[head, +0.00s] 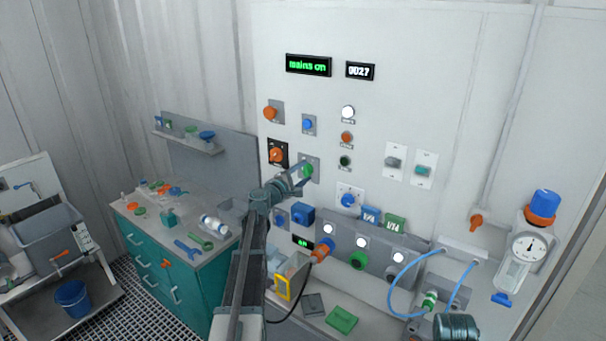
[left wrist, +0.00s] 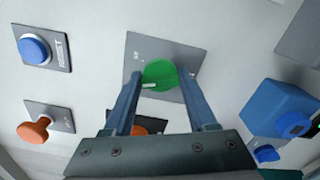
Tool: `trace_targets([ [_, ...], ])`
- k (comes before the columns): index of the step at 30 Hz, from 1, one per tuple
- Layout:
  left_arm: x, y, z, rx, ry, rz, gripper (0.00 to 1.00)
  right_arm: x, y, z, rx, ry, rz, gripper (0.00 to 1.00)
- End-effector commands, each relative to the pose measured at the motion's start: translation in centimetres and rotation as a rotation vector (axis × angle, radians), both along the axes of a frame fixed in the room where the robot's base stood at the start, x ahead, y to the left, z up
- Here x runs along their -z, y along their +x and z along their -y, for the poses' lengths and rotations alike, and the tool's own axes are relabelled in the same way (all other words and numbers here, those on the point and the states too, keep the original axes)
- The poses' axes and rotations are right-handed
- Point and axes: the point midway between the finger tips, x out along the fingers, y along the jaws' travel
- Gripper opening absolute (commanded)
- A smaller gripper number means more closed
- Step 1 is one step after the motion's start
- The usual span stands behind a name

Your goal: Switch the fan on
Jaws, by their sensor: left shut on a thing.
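A round green knob (head: 308,170) sits on a grey square plate on the white wall panel. It also shows in the left wrist view (left wrist: 162,74), with a white pointer mark on its left part. The plate's lettering is too small to read. My left gripper (head: 300,174) is at the knob, with its two blue-grey fingers on either side of it, shut on it; the fingers also show in the left wrist view (left wrist: 160,88). No fan is clearly recognizable.
A green-lit display (head: 308,65) reads "mains on". A teal cabinet (head: 180,285) stands left. A blue hose (head: 391,283) loops at right.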

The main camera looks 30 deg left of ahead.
Motion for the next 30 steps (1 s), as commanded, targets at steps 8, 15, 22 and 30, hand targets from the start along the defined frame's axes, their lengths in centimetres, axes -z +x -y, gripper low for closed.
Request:
trace_targets([
  [8, 0.17, -0.06, 0.08, 0.001, 0.262, 0.019, 0.02, 0.14, 0.00, 0.00, 0.000, 0.000, 0.000, 0.50],
  [15, 0.26, -0.07, 0.08, 0.001, 0.482, 0.036, 0.02, 0.21, 0.00, 0.00, 0.000, 0.000, 0.000, 0.50],
  [22, 0.31, -0.08, 0.07, 0.001, 0.658, 0.050, 0.02, 0.27, 0.00, -0.01, 0.000, 0.000, 0.000, 0.50],
  [30, 0.35, -0.09, 0.05, 0.001, 0.793, 0.060, 0.02, 0.31, 0.00, 0.00, 0.000, 0.000, 0.000, 0.50],
])
